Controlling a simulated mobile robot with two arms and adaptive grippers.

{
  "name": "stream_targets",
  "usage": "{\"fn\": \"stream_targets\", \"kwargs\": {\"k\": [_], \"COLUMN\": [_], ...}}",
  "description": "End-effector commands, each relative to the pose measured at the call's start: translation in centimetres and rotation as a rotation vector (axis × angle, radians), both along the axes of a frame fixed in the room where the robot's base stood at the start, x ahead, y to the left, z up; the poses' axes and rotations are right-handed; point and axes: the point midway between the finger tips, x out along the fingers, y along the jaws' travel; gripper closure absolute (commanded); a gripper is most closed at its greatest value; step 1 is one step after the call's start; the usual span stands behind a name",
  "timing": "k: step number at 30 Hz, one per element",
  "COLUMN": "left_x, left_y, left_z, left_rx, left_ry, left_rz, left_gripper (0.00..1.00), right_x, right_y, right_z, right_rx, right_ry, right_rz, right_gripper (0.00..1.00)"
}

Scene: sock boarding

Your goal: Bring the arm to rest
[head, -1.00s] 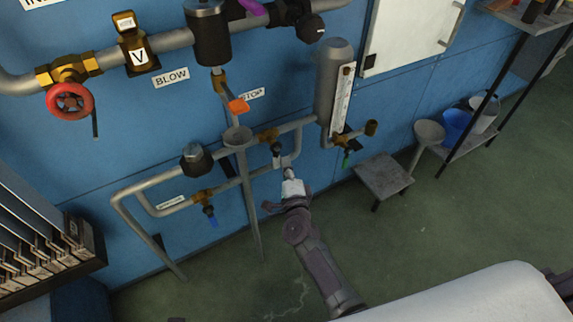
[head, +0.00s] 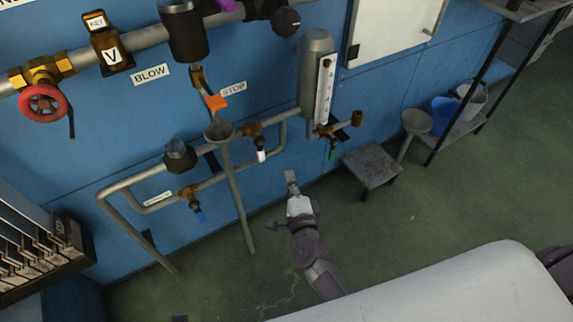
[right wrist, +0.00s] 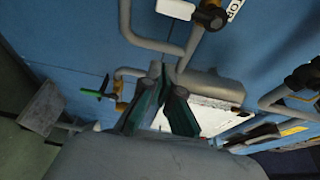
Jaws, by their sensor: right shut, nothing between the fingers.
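My right gripper (head: 291,180) is shut and empty. In the head view it stands in front of the blue wall, below and to the right of the white-handled valve (head: 261,154), with a visible gap in the picture. In the right wrist view its dark green fingers (right wrist: 160,88) meet at the tips, with pipes and the wall beyond. My left gripper is not in view.
Pipes with a blue-handled valve (head: 198,213), a funnel (head: 219,132) and a grey cylinder (head: 314,75) line the wall. A low stool (head: 370,164) and a shelf rack (head: 462,133) stand to the right. Open green floor (head: 440,205) lies in front.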

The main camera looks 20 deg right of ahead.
Motion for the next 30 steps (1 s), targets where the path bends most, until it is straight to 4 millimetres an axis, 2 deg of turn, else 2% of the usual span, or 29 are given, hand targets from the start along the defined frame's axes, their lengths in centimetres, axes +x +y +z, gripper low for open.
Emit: {"fn": "stream_targets", "kwargs": {"k": [4, 23, 26, 29, 30], "left_x": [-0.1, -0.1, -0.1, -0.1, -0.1], "left_y": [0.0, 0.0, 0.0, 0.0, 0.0], "left_z": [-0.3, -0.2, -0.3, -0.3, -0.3], "left_rx": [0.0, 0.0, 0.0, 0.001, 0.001], "left_ry": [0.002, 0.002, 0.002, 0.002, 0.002], "left_rz": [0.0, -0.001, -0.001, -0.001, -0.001], "left_gripper": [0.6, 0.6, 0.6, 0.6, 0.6], "right_x": [-0.8, -1.1, -1.9, -4.2, -5.6], "right_y": [0.1, 0.4, 1.6, 3.2, 3.6], "right_z": [0.1, -0.4, -2.2, -5.9, -7.8], "right_rx": [0.001, -0.035, -0.166, -0.404, -0.521], "right_ry": [-0.001, 0.017, 0.087, 0.214, 0.278], "right_rz": [0.001, 0.027, 0.131, 0.316, 0.406], "right_gripper": [1.0, 1.0, 1.0, 1.0, 1.0]}}
